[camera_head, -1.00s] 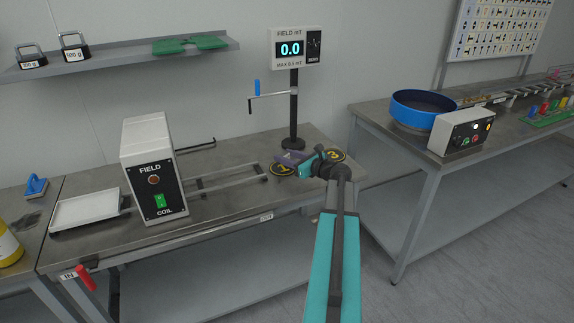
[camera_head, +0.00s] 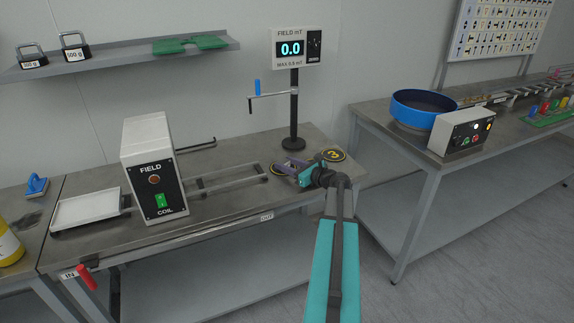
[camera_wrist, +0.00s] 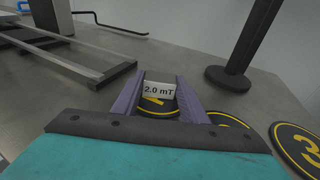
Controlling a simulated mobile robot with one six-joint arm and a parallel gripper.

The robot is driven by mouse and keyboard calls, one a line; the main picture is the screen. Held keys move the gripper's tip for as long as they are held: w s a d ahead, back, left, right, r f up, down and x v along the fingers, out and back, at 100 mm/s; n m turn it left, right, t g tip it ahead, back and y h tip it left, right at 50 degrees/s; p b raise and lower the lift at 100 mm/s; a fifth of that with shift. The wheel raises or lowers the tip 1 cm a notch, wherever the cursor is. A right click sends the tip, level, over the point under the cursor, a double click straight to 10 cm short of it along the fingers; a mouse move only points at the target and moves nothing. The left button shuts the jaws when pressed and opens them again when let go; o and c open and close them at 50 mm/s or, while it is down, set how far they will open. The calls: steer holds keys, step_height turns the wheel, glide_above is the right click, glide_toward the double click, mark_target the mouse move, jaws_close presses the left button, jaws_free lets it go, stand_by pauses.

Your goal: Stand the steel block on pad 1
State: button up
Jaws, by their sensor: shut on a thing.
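My gripper (camera_head: 284,168) is at the right end of the bench, with its purple fingers over pad 1 (camera_head: 275,171). In the wrist view the fingers are shut on the steel block (camera_wrist: 158,88), a small pale block marked 2.0 mT. Part of pad 1 (camera_wrist: 160,106), black with a yellow mark, shows between the fingers below the block. I cannot tell whether the block touches the pad. The block is hidden in the head view.
Pad 3 (camera_head: 333,155) lies to the right; another pad (camera_wrist: 222,118) is partly hidden. The meter stand (camera_head: 294,115) reads 0.0 and rises just behind. The rails (camera_head: 228,178) and the field coil box (camera_head: 155,170) are to the left.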

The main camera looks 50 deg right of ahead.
steer(key=shift+f, duration=0.35)
steer(key=shift+s+a+f, duration=0.15)
steer(key=shift+f, duration=0.15)
steer(key=o, duration=1.3)
steer(key=shift+a, duration=0.1)
steer(key=shift+o, duration=0.2)
steer(key=shift+r, duration=0.4)
steer(key=shift+s, duration=0.15)
steer(key=s, duration=0.3)
steer(key=s+r, duration=0.1)
steer(key=s, duration=0.3)
steer(key=s+r+b, duration=0.1)
steer(key=s, duration=0.3)
steer(key=shift+s+d+r, duration=0.15)
steer(key=shift+d+r, duration=0.1)
steer(key=shift+d, duration=0.05)
